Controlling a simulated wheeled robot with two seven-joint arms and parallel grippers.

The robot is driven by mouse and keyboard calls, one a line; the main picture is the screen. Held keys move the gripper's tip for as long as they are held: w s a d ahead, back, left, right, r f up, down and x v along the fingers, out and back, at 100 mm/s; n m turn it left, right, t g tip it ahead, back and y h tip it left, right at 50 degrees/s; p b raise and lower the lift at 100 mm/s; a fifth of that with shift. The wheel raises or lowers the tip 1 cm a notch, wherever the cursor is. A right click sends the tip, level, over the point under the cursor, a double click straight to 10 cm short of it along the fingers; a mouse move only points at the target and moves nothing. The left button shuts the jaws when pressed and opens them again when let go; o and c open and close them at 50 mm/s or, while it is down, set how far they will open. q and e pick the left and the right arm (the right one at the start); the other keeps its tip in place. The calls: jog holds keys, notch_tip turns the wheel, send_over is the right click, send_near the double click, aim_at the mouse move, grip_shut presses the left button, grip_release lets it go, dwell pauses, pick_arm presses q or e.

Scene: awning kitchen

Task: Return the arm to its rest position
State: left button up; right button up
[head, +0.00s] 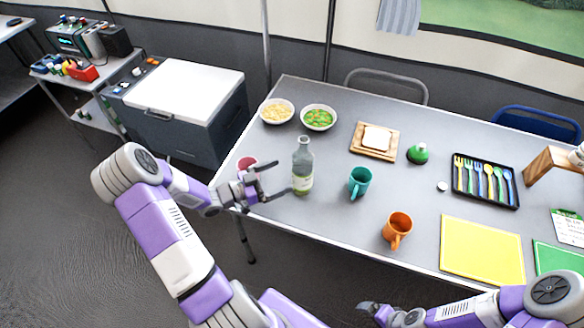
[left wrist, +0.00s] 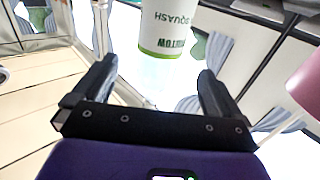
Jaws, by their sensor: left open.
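My left arm reaches in from the left over the near-left table corner. My left gripper (head: 281,179) is open and empty, its fingers pointing right toward a clear bottle (head: 303,172) with a pale green label. The bottle stands upright on the table.
A pink-red cup (head: 246,163) stands behind my left gripper. A teal mug (head: 360,182) and orange mug (head: 397,229) stand right of the bottle. Two bowls, a bread board (head: 375,141) and a cutlery tray (head: 486,182) lie farther back. A cooler (head: 187,118) stands left of the table (head: 330,224).

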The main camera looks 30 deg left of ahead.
pick_arm(q)
jog(key=shift+v, duration=0.8)
